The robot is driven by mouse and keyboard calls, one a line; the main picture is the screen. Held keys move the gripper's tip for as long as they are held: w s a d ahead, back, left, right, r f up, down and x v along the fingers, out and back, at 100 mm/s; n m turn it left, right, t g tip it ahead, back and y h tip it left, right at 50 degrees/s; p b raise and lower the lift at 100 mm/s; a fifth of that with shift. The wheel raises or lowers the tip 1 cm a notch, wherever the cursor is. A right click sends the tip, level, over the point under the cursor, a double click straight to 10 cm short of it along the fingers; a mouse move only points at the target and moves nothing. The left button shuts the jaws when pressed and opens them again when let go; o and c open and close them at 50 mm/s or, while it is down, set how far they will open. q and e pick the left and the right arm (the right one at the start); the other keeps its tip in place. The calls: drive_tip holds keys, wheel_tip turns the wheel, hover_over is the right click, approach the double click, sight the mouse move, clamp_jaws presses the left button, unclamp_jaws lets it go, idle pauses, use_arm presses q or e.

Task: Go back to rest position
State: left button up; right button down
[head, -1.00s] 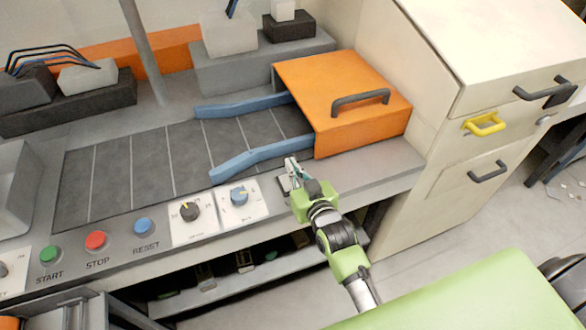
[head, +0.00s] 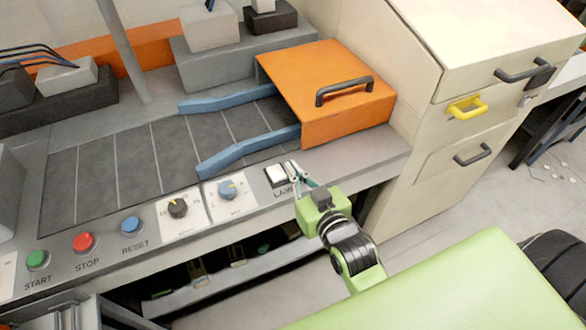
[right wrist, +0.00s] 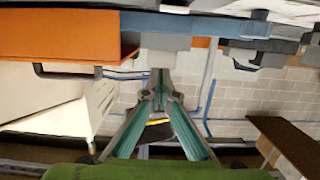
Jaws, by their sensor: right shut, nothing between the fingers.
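My right gripper (head: 297,172) is shut and empty in the head view, beside the white lamp switch (head: 280,175) at the front edge of the control panel. Its green wrist and arm come up from the lower right. In the right wrist view the two teal fingers (right wrist: 158,95) meet at their tips with nothing between them. My left gripper is not in the head view.
A cream drawer cabinet (head: 435,130) stands at the right. Start, stop and reset buttons (head: 131,225) and two dials line the panel front.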

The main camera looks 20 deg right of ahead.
drive_tip(key=shift+f, duration=0.1)
drive_tip(key=s+f+n+g, duration=0.1)
drive_tip(key=s+f+g, duration=0.3)
drive_tip(key=s, duration=0.3)
drive_tip(key=s+d+f+g, duration=0.1)
drive_tip(key=s+f+g, duration=0.3)
drive_tip(key=s, duration=0.3)
drive_tip(key=s+f+n+g, duration=0.1)
drive_tip(key=s+f+g, duration=0.3)
drive_tip(key=s, duration=0.4)
wheel_tip(320, 180, down, 26)
drive_tip(key=s+g, duration=0.2)
drive_tip(key=s+d+f+g, duration=0.1)
drive_tip(key=s+d+f, duration=0.2)
drive_tip(key=s+f, duration=1.3)
drive_tip(key=shift+s+d+f+h, duration=0.2)
drive_tip(key=shift+s+f+h, duration=0.1)
drive_tip(key=shift+s, duration=0.5)
